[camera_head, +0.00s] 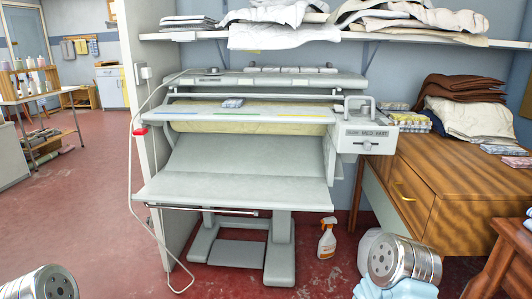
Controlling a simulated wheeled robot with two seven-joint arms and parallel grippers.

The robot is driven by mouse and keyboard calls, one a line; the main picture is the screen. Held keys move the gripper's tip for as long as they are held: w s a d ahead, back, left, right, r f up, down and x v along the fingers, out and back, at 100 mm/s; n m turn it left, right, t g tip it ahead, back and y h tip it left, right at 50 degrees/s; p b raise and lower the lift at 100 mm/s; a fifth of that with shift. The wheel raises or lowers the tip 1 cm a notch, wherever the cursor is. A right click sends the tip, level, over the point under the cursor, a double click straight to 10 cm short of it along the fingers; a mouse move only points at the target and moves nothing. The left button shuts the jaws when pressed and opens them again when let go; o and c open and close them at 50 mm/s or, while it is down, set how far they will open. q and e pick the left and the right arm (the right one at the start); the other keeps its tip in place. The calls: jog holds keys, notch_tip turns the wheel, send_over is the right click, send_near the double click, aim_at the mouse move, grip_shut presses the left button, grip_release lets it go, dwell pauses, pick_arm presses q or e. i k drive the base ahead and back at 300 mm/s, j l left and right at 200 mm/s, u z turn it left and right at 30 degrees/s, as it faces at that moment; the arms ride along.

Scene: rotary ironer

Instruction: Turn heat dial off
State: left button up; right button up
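The rotary ironer (245,158) stands upright in the middle of the camera_head view, with a pale padded roll (250,127) and a wide lower shelf. Its right-end control box (362,133) bears small lettering that seems to read "MED FAST" and a small knob or lever (367,146). I cannot tell whether this is the heat dial or how it is set. A small dark part (208,71) sits on the left of the top cover. Metal links of my arms show at the bottom left and bottom right; neither gripper's fingertips are in view.
A wooden desk (430,190) with folded cloth (470,117) stands right of the ironer. A spray bottle (327,240) is on the floor. A white cord (131,190) hangs at the ironer's left. A shelf (335,37) with linens is above. Open red floor lies left.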

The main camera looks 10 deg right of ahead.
aim_at(365, 109)
jog(key=i+j, duration=0.3)
jog(key=i, duration=0.15)
jog(key=i+j+z, duration=0.2)
jog(key=z, duration=0.2)
jog(key=i+j+z, duration=0.2)
jog(key=z, duration=0.2)
jog(key=i+j+z, duration=0.15)
jog(key=j+z, duration=0.25)
